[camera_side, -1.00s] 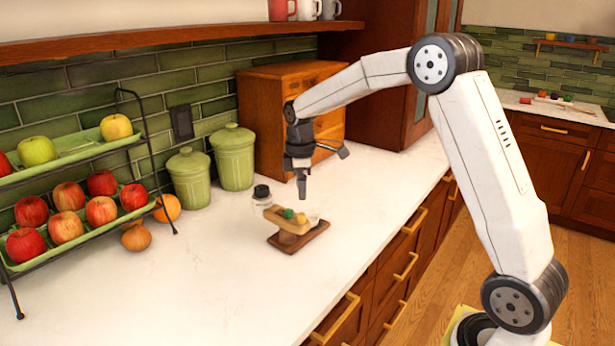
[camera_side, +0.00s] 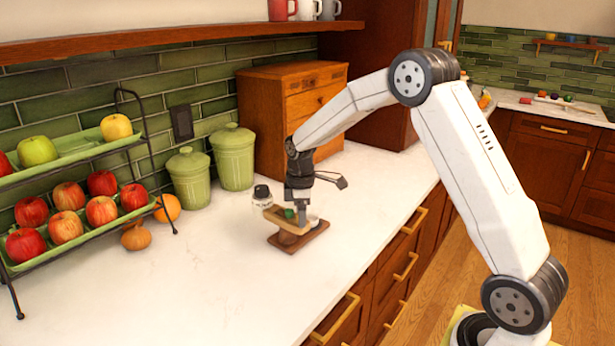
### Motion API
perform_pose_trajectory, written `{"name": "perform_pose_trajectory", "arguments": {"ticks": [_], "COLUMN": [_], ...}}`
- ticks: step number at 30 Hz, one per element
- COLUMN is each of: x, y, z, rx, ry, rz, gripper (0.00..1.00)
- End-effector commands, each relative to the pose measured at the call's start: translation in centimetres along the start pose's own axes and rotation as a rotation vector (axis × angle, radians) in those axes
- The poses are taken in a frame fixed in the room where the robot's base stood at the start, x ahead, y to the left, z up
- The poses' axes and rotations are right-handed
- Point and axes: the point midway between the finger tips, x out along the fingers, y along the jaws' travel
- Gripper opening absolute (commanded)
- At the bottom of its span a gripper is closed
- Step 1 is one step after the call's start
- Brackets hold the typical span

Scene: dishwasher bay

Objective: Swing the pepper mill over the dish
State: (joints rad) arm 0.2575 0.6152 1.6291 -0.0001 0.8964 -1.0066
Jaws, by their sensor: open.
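A small clear piece with a black cap (camera_side: 262,194), which looks like the pepper mill, is just left of a small wooden stand. I cannot tell whether it is attached to the stand. The stand has a light wooden upper piece (camera_side: 271,215) above a dark flat base (camera_side: 314,233). A green round item (camera_side: 289,213) sits on the upper piece. No separate dish can be made out clearly. My gripper (camera_side: 302,214) is open and points down at the stand's upper part, right of the black cap. Its fingertips partly hide the stand, and I cannot tell whether they touch it.
Two green canisters (camera_side: 189,180) and a wooden drawer box (camera_side: 270,110) stand along the tiled wall. A fruit rack (camera_side: 78,205) is at the left, with an onion (camera_side: 136,236) beside it. The white counter (camera_side: 200,285) is clear in front.

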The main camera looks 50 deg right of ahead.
Motion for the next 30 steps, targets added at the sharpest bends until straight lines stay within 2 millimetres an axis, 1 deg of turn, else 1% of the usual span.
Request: {"name": "perform_pose_trajectory", "arguments": {"ticks": [6,7,8,9,11,12,13,14,30], "x": [0.07,0.07,0.07,0.06,0.06,0.05,0.05,0.05,0.01], "y": [-0.01,-0.01,-0.01,-0.01,-0.01,0.0,0.0,0.0,0.02], "z": [0.0,0.01,0.0,0.0,0.0,0.0,0.0,0.0,-0.01], "rx": [0.0,0.0,0.0,0.0,0.0,0.0,0.0,0.0,0.0], "ry": [0.0,0.0,0.0,0.0,0.0,0.0,0.0,0.0,0.0], "rz": [0.0,0.0,0.0,0.0,0.0,0.0,0.0,0.0,0.001], "gripper": [0.69,0.65,0.56,0.43,0.24,0.11,0.02,0.0,0.0]}}
